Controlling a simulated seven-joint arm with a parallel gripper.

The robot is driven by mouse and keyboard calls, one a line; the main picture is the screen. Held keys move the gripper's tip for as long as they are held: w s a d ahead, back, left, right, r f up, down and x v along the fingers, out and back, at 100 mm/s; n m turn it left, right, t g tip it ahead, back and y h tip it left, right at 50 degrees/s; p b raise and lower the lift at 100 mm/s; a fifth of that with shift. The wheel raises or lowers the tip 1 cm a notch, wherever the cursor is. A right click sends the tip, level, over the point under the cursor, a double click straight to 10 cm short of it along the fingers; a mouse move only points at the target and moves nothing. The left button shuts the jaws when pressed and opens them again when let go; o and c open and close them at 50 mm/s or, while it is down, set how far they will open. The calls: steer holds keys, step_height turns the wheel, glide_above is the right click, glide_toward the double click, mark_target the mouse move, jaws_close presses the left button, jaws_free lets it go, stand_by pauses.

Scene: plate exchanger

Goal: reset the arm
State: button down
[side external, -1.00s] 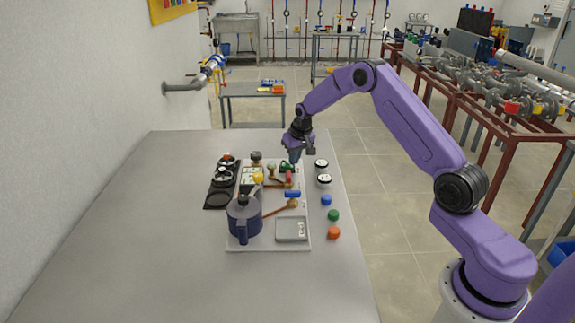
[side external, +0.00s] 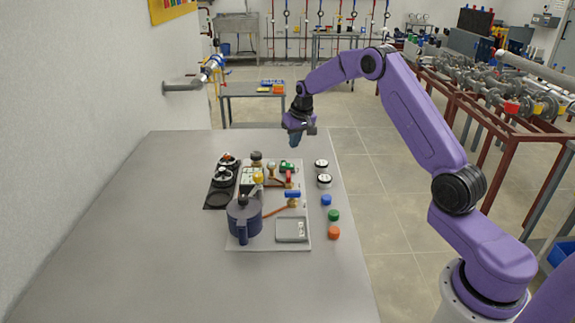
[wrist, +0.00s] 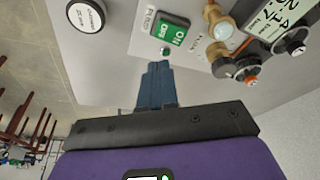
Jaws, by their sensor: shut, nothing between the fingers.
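My gripper (side external: 294,139) is shut and empty. In the side external view it hangs in the air above the far edge of the table, clear of the apparatus board. In the wrist view its closed blue fingers (wrist: 157,75) point toward the board's green ON switch (wrist: 173,33), with a gap between them. My purple arm reaches in from the right.
On the grey table (side external: 140,240) the board (side external: 268,245) bears a dark blue pot (side external: 244,220), a grey tray (side external: 291,229), valves and a green switch (side external: 287,167). A black rack (side external: 217,199) is left; gauges (side external: 323,181) and blue, green and orange buttons (side external: 333,233) are right. The table's left is clear.

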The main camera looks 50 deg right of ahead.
steer(key=shift+r, duration=0.25)
steer(key=shift+a, duration=0.1)
steer(key=s+a+r+n+g+y, duration=0.1)
steer(key=s+a+r+n, duration=0.3)
steer(key=s+a, duration=0.7)
steer(key=s+a+r+n+y, duration=0.1)
steer(key=s+a+r+n, duration=0.3)
steer(key=s+a, duration=0.65)
steer(key=s+n+g, duration=0.2)
steer(key=s+n, duration=0.5)
steer(key=s, duration=1.9)
steer(key=shift+a+n+h, duration=0.3)
steer(key=shift+a+h, duration=0.05)
steer(key=shift+h, duration=0.05)
steer(key=c, duration=1.8)
jaws_free()
